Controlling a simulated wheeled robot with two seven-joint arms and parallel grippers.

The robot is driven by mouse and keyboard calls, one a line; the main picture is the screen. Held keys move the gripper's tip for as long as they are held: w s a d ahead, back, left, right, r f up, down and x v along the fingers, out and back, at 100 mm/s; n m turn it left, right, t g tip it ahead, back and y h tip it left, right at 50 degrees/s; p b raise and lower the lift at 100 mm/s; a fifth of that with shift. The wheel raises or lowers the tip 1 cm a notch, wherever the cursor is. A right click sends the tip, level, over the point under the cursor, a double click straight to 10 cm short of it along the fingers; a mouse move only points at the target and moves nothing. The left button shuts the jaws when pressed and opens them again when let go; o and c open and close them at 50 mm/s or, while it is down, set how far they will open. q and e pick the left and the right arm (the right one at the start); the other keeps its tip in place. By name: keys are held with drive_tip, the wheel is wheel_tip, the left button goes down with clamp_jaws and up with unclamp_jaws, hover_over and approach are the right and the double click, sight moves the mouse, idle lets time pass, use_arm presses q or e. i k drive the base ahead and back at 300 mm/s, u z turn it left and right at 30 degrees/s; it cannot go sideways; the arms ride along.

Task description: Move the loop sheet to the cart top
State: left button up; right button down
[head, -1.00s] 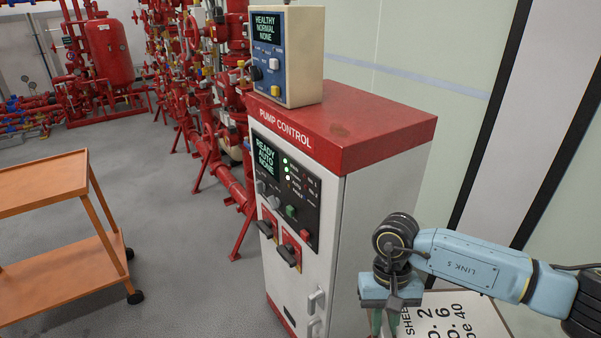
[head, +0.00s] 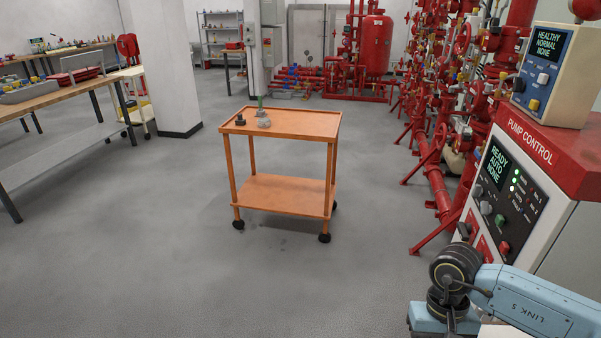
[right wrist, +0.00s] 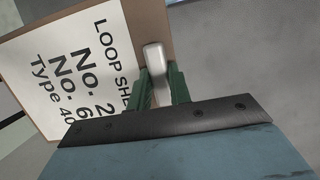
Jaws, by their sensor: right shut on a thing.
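The loop sheet (right wrist: 62,75) is a white printed page on a brown clipboard with a metal clip. In the right wrist view, my right gripper (right wrist: 160,88) has its green fingers shut on the clipboard at its clip. In the head view only the wrist end of my right arm shows at the lower right, and a pale sliver of the sheet (head: 493,331) beside it. The orange cart (head: 283,122) stands mid-floor, well ahead and left of my right gripper. Its top holds a few small fittings near the left and back. My left gripper is not in view.
The pump control cabinet (head: 530,190) stands close at the right, with a control box (head: 558,72) on it. Red pipework (head: 440,160) runs behind it. A workbench (head: 70,95) is at the left, near a white pillar (head: 165,65). Grey floor before the cart is clear.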

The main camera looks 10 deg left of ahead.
sight(311, 123)
drive_tip(key=u, duration=0.3)
drive_tip(key=i, duration=1.15)
drive_tip(key=u, duration=0.45)
drive_tip(key=i, duration=1.9)
drive_tip(key=z, duration=0.25)
drive_tip(key=i, duration=1.4)
drive_tip(key=z, duration=0.25)
